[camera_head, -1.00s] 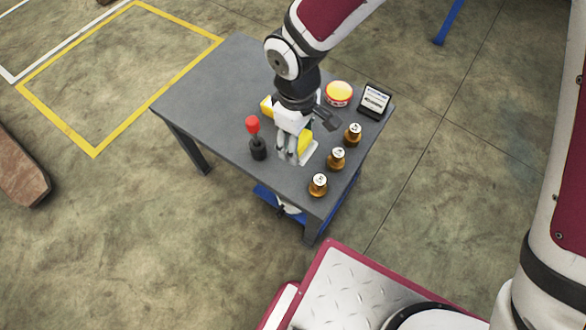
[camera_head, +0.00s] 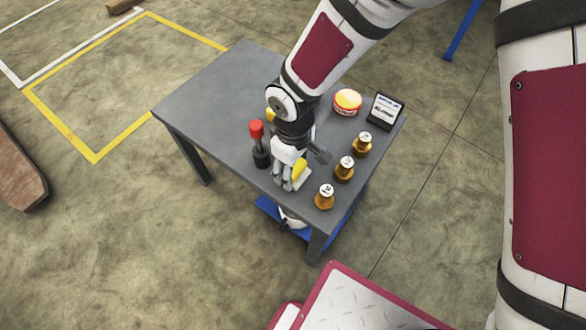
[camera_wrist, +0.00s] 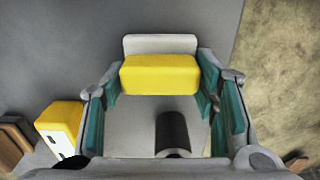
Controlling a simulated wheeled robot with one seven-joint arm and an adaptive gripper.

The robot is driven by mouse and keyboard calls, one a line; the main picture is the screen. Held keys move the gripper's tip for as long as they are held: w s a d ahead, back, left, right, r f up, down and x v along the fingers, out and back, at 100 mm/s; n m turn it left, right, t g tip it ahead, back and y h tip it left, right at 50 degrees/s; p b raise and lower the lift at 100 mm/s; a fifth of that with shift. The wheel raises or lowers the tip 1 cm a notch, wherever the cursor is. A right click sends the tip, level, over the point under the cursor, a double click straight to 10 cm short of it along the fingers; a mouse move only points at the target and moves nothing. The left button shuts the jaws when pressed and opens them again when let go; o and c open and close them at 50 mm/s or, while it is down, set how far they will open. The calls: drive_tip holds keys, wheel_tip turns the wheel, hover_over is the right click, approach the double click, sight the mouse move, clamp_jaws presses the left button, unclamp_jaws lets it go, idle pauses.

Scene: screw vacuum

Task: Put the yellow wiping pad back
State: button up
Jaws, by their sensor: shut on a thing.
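The yellow wiping pad (camera_head: 300,169) has a pale grey-white backing. In the wrist view the pad (camera_wrist: 160,75) sits between the teal finger pads of my gripper (camera_wrist: 161,78), which is shut on it. In the head view my gripper (camera_head: 287,180) points down near the table's front edge with the pad on its right side. The fingers and wrist partly hide the pad, and I cannot tell whether it touches the table. A second yellow piece (camera_head: 270,115) shows behind my wrist. A yellow block with a white face (camera_wrist: 60,127) lies at the lower left of the wrist view.
A red-topped tool (camera_head: 256,132) stands close left of my gripper. Several brass weights (camera_head: 344,169) stand to the right. A yellow-red tin (camera_head: 347,102) and a black sign (camera_head: 385,110) stand behind. The grey table (camera_head: 215,95) is clear at the back left.

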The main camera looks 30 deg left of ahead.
drive_tip(key=o, duration=1.2)
drive_tip(key=shift+f, duration=0.1)
wheel_tip(320, 180, up, 12)
drive_tip(key=p, duration=0.5)
